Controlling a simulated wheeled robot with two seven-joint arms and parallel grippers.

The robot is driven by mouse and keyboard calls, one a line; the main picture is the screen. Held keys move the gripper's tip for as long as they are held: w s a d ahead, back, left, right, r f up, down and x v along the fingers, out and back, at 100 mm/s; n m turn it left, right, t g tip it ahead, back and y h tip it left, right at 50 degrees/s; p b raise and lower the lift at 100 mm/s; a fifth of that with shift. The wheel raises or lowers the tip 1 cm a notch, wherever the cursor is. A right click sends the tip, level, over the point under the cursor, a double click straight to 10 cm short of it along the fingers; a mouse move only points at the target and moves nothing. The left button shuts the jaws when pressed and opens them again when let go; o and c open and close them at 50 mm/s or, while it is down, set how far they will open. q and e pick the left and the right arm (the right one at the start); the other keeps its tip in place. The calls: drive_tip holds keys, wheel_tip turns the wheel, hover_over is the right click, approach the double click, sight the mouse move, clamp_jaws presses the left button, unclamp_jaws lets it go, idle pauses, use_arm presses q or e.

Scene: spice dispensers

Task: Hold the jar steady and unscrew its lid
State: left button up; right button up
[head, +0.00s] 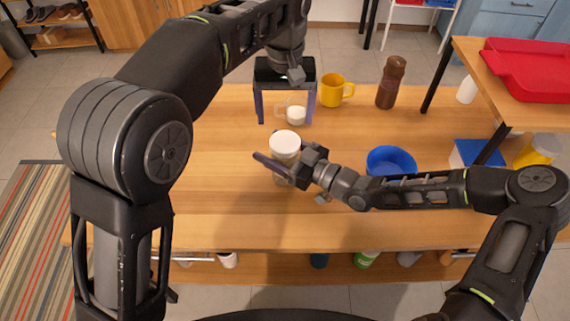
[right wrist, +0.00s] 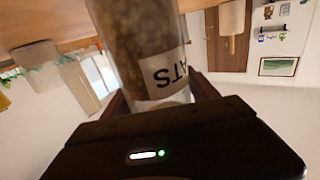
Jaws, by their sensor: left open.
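The jar (head: 285,159) has a white lid (head: 285,139) on top and stands out near the middle of the table in the head view. In the right wrist view the jar (right wrist: 137,45) shows brown contents and a pale label, upside down, reading "ATS". My right gripper (head: 284,170) has its fingers on both sides of the jar body below the lid and appears shut on it. Whether the jar touches the table is unclear. My left gripper (head: 287,116) is open, fingers pointing down, behind and above the lid, apart from it.
A clear cup with white contents (head: 297,115) is close to my left gripper's fingers. A yellow mug (head: 335,90), a brown bottle (head: 391,82) and a blue bowl (head: 391,160) stand on the wooden table (head: 215,195). A red tray (head: 530,70) lies on the raised shelf. The table's left side is clear.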

clamp_jaws()
idle(0.5)
